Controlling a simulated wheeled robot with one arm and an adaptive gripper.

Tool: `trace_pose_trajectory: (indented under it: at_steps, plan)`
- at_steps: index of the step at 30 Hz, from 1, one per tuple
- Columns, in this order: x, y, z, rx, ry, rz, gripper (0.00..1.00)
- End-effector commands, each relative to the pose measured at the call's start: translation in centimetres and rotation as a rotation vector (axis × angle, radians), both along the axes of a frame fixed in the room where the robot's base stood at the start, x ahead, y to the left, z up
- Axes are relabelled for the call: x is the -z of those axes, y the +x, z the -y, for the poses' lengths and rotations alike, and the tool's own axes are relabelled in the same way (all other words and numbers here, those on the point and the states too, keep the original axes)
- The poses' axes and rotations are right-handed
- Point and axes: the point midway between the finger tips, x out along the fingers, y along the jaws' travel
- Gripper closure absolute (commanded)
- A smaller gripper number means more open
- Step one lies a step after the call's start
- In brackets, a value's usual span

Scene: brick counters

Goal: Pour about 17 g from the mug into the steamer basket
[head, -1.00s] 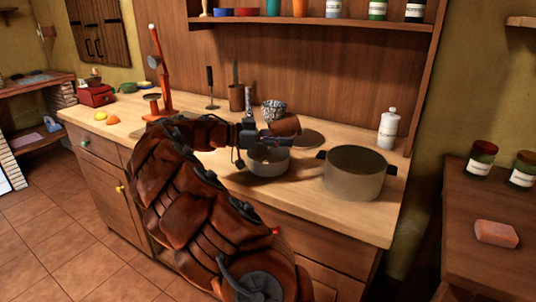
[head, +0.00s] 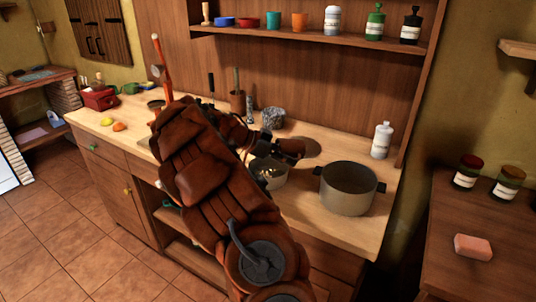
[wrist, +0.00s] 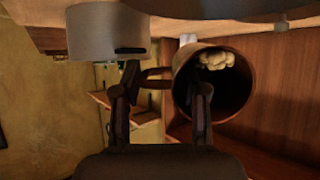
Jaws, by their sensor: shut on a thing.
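The brown mug (head: 290,147) is tilted on its side above the grey round vessel that I take for the steamer basket (head: 272,182). My gripper (head: 268,140) is shut on the mug, partly hidden by my arm. In the wrist view the mug (wrist: 180,85) shows its open mouth, with pale lumps (wrist: 215,60) resting inside near the rim. Its handle lies between the fingers (wrist: 160,95). Pale lumps (head: 270,172) also show inside the basket. The amounts cannot be read.
A large two-handled pot (head: 346,192) stands right of the basket. A speckled bowl (head: 272,118) stands behind the mug, and a white bottle (head: 382,140) stands at the back right. A red box (head: 99,98) and yellow and orange items are at the far left.

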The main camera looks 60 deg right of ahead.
Motion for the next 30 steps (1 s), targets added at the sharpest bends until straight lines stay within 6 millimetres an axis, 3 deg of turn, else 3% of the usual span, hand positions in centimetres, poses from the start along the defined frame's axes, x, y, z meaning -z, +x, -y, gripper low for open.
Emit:
trace_pose_trajectory:
  at_steps: [30]
  plan:
    - [0.0,-1.7,1.6,0.007,0.155,0.148,1.00]
